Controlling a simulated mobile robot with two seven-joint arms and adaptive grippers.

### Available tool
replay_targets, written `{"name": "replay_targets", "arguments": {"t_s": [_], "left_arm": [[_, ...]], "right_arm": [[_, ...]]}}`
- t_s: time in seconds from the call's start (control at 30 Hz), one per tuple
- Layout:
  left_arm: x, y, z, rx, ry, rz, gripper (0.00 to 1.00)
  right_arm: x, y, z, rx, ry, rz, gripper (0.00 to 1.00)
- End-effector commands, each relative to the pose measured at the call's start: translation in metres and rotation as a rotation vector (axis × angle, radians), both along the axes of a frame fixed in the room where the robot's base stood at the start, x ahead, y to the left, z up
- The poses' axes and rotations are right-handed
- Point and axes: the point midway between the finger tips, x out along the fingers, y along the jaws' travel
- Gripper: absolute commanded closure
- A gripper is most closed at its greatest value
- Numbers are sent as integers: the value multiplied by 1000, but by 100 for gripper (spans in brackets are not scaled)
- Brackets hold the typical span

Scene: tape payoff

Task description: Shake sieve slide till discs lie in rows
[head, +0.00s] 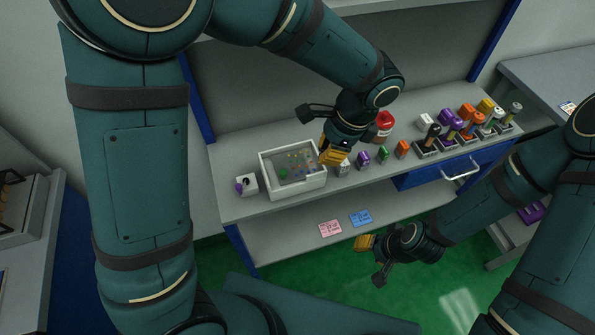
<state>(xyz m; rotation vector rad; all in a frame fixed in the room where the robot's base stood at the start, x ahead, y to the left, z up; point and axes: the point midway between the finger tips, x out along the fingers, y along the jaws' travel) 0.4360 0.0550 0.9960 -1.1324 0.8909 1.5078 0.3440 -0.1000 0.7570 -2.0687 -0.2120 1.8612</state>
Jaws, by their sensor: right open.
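A white open box (292,195) stands on the grey workbench toward its left end; I take it for the sieve slide. Small coloured discs (297,160), among them green and yellow ones, are scattered on its grey floor, too small to make out clear rows. My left gripper (332,156), with yellow fingertips, is at the box's right end. I cannot tell whether it touches the wall or is shut on it. My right gripper (365,243) is open, low in front of the bench and away from the box.
A small white block with a purple part (245,185) stands left of the box. Purple (363,158), green (383,154) and orange (402,149) pieces stand to the right. A red container (384,122) is behind them. Several handled tools in holders (452,130) fill the bench's right end.

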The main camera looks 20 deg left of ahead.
Motion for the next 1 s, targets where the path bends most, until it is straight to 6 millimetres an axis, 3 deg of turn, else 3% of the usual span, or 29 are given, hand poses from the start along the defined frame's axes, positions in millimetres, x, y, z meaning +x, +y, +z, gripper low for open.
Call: {"name": "replay_targets", "arguments": {"t_s": [0.27,0.73,1.0], "left_arm": [[0,-1,-13,20,17,-104,100],[-4,26,-98,18,18,-98,100],[-7,58,-101,15,14,-96,100]], "right_arm": [[0,0,-4,0,-1,0,53],[5,-1,-28,-3,-12,-2,53],[6,-1,-32,-3,-14,-4,53]]}}
